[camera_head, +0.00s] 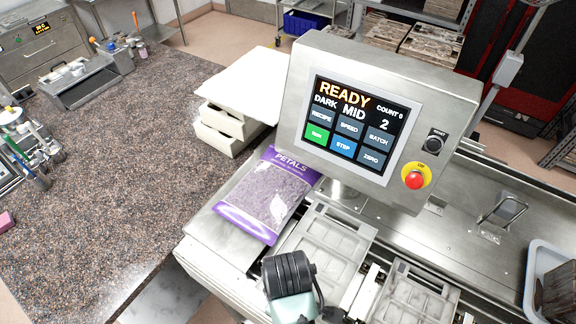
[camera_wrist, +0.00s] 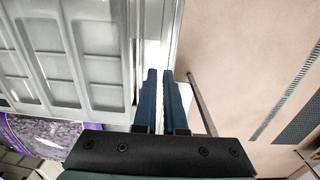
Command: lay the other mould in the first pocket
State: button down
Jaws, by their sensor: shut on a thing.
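A pale translucent mould (camera_head: 325,245) with rectangular cavities lies on the line beside the petals bag. A second, similar mould (camera_head: 412,292) lies to its right, partly cut off by the frame's lower edge. In the wrist view a mould (camera_wrist: 90,65) fills the upper left. My gripper (camera_wrist: 160,74) is at the right edge of that mould, its two dark fingers nearly together. It is shut on the mould's edge, though the fingers mostly hide the contact. In the head view my wrist is in front of the nearer mould and hides the fingers. The first pocket is not clearly visible.
A petals bag (camera_head: 264,195) lies left of the moulds. A control panel (camera_head: 380,120) showing READY stands behind them. A clear tub (camera_head: 551,283) is at the right. A speckled counter (camera_head: 110,190) spans the left. Floor (camera_wrist: 235,60) is open beside the line.

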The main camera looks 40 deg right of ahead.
jog(key=shift+f+b, duration=1.8)
jog(key=shift+f, duration=1.7)
jog(key=c, duration=0.9)
grip_release()
